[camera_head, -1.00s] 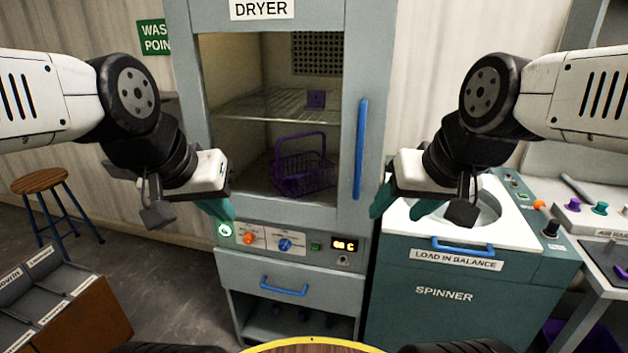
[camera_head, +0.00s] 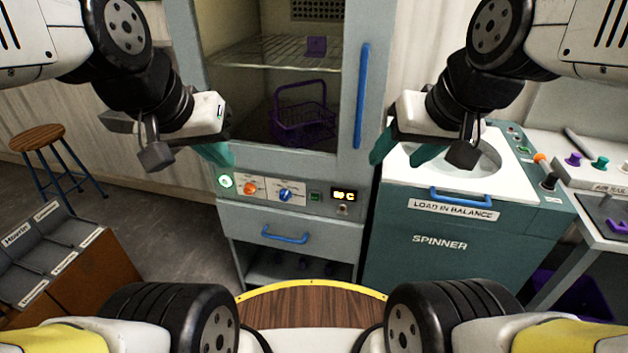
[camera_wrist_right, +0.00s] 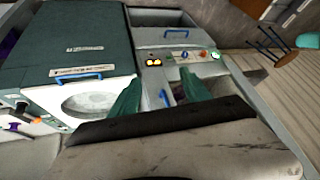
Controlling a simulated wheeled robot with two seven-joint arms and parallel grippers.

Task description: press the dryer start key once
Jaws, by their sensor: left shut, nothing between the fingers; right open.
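The dryer (camera_head: 185,100) stands in the middle with its door shut. Its control panel (camera_head: 268,202) has a round key with a lit green ring (camera_head: 225,181) at the left end, an orange knob (camera_head: 250,188), a blue knob (camera_head: 285,195), a small green square and a lit display (camera_head: 344,195). The panel also shows in the right wrist view (camera_wrist_right: 172,60). My left gripper (camera_head: 222,158) is shut and empty, its teal fingertips just above the green-ringed key in the picture, apart from it. My right gripper (camera_head: 385,150) is open and empty, between the dryer and the spinner.
A purple basket (camera_head: 303,115) sits inside the dryer. The spinner (camera_head: 440,240) stands to the right. A blue-handled drawer (camera_head: 285,236) lies below the panel. A stool (camera_head: 38,138) and a labelled box (camera_head: 80,255) are at the left. A round wooden top (camera_head: 310,305) is in front.

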